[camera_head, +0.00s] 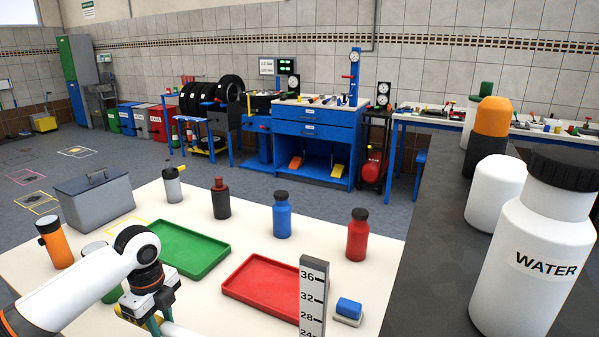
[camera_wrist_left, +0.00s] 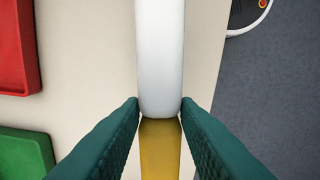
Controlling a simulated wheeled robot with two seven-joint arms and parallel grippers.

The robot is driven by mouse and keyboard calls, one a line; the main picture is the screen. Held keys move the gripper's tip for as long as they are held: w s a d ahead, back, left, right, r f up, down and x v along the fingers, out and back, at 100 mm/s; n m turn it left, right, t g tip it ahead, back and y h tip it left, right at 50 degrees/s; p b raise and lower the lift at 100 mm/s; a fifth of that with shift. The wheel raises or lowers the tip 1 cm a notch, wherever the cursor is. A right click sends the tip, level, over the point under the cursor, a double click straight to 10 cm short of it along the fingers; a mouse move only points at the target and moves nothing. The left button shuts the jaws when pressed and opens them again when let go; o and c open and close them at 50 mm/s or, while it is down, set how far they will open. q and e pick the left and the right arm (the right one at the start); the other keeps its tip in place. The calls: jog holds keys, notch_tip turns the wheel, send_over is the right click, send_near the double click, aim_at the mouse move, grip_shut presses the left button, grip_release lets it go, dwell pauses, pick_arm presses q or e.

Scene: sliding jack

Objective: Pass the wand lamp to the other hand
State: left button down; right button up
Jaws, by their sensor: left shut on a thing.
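The wand lamp (camera_wrist_left: 160,60) has a long white tube and a yellow section (camera_wrist_left: 160,150). My left gripper (camera_wrist_left: 160,108) has its two teal fingers closed on it, around where white meets yellow. In the head view my left gripper (camera_head: 158,326) is at the bottom edge, over the near left part of the table. Part of the lamp's white tube (camera_head: 180,331) shows beside the fingers; the rest is cut off by the frame. My right gripper is in neither view.
The white table (camera_head: 330,240) bears a green tray (camera_head: 180,248), a red tray (camera_head: 265,290), a grey toolbox (camera_head: 95,203), several bottles and a blue block (camera_head: 348,308). A graduated upright (camera_head: 313,295) stands near its front. A dark counter with a water bottle (camera_head: 530,250) is at right.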

pick_arm(q)
jog(key=s+d+r+n, duration=0.1)
jog(key=s+d+n, duration=1.1)
jog(key=n, duration=0.9)
jog(key=shift+s+d, duration=0.35)
jog(key=shift+s, duration=0.9)
